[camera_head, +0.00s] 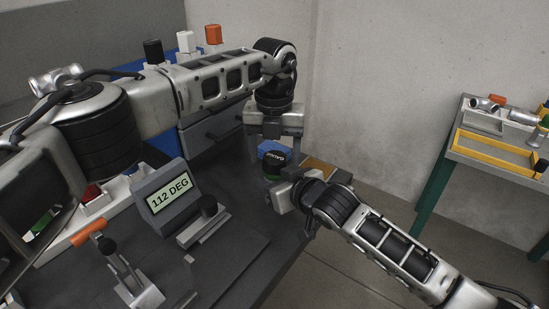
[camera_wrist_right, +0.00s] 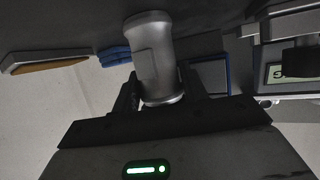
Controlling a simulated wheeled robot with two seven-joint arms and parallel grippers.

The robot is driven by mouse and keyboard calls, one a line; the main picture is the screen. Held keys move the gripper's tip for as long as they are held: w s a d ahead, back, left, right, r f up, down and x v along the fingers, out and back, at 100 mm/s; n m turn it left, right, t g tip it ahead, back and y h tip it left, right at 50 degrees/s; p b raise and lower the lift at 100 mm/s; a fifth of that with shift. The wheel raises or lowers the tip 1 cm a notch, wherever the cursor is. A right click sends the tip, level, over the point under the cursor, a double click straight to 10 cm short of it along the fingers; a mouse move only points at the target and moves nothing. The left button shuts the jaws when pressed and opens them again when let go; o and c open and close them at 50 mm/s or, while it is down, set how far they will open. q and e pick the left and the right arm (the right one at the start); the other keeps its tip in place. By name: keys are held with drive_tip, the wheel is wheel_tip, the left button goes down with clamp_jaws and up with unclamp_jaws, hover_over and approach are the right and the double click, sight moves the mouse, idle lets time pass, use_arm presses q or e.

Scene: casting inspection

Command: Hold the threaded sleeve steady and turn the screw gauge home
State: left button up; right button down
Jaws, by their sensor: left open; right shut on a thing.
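The screw gauge (camera_head: 275,158) is a dark round knob with white lettering, low between the fingers of my left gripper (camera_head: 275,149). That gripper points down from above with its fingers apart, one on each side of the knob; I cannot tell whether they touch it. The threaded sleeve (camera_wrist_right: 153,58) is a grey metal cylinder, wider at one end, in the right wrist view. My right gripper (camera_wrist_right: 158,92) is shut on it with dark fingers on both sides. In the head view, my right gripper (camera_head: 274,181) reaches in from the right, just below the knob, and mostly hides the sleeve. Its thread is hidden.
A grey display (camera_head: 169,190) reads 112 DEG on the dark bench. A black knob on a block (camera_head: 205,225) and an orange-handled clamp (camera_head: 130,275) stand nearer. A blue object (camera_head: 270,146) lies behind the gauge. A side table (camera_head: 460,155) holds trays and metal parts at right.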

use_arm(q)
wheel_tip(320, 180, up, 3)
drive_tip(key=shift+f, duration=0.15)
drive_tip(key=shift+o, duration=0.4)
drive_tip(key=shift+s+d+r+n, duration=0.2)
drive_tip(key=shift+s+r+n, duration=0.1)
drive_tip(key=shift+n, duration=0.3)
drive_tip(key=r+n+t, duration=0.1)
drive_tip(key=n, duration=0.1)
drive_tip(key=s+d+r+n+y, duration=0.1)
drive_tip(key=r+n, duration=0.1)
drive_tip(key=n, duration=0.1)
drive_tip(key=r+n+t+y, duration=0.1)
drive_tip(key=r+n, duration=0.1)
drive_tip(key=shift+s+d+n+t, duration=0.25)
drive_tip(key=shift+s+n+t, duration=0.05)
drive_tip(key=shift+s+n, duration=0.1)
drive_tip(key=x, duration=1.2)
drive_tip(key=shift+w, duration=0.1)
